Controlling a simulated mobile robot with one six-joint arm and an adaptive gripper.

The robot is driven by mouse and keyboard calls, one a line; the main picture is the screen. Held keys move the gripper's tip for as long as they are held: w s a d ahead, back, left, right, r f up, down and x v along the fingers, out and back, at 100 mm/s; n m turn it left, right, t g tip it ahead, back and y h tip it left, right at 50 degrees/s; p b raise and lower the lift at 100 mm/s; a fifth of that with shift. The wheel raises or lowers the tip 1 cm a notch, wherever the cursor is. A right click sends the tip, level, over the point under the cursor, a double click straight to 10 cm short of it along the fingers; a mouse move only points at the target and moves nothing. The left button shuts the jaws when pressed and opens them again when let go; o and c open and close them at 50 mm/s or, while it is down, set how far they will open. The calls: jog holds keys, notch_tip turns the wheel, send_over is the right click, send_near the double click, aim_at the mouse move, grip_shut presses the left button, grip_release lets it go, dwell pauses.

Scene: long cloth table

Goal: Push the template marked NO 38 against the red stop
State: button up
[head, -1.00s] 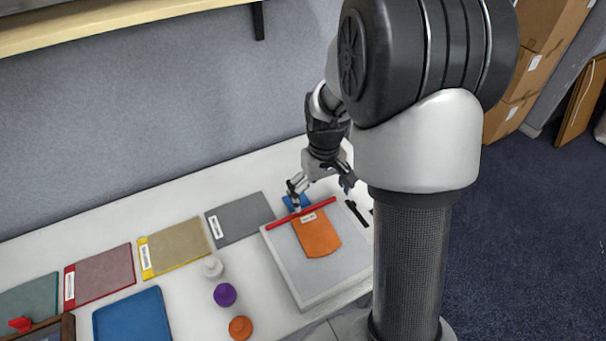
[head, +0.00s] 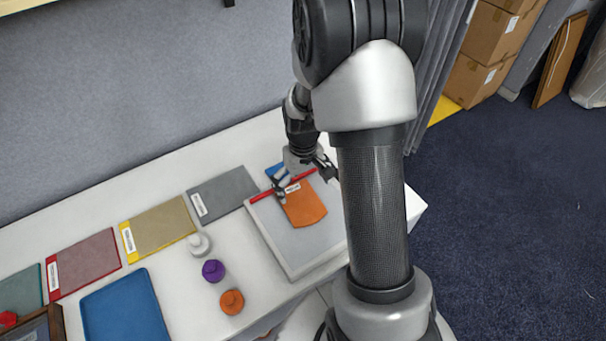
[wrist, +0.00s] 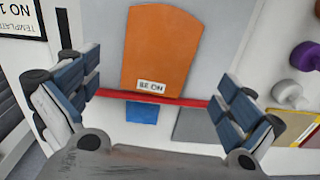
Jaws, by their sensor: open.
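The orange template (head: 304,207) lies flat on the raised grey board (head: 285,242). Its white label shows upside down in the wrist view and reads NO 38. The red stop (head: 262,196) is a thin bar across the board's far part. The template's labelled end is right at the bar; I cannot tell if they touch. My gripper (head: 303,182) is open and empty above the bar. In the wrist view, its fingers (wrist: 160,78) are spread either side of the orange template (wrist: 160,45), near the red stop (wrist: 185,101).
A blue piece (wrist: 142,112) lies beyond the bar. Grey (head: 222,192), yellow (head: 160,228) and red (head: 85,264) panels line the table's back. White (head: 199,245), purple (head: 213,270) and orange (head: 232,301) knobs stand left of the board. A blue tray (head: 125,310) lies front left.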

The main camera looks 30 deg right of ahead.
aim_at(303, 206)
notch_tip(303, 206, down, 8)
jog(key=shift+b, duration=0.7)
jog(key=shift+c, duration=0.4)
jog(key=c, duration=0.9)
jog(key=shift+s+a+f, duration=0.1)
jog(key=shift+s, duration=0.15)
jog(key=c, duration=0.8)
jog(key=shift+c, duration=0.3)
jog(key=o, duration=1.2)
jog(key=shift+w, duration=0.1)
jog(key=shift+o, duration=0.2)
jog(key=shift+w, duration=0.1)
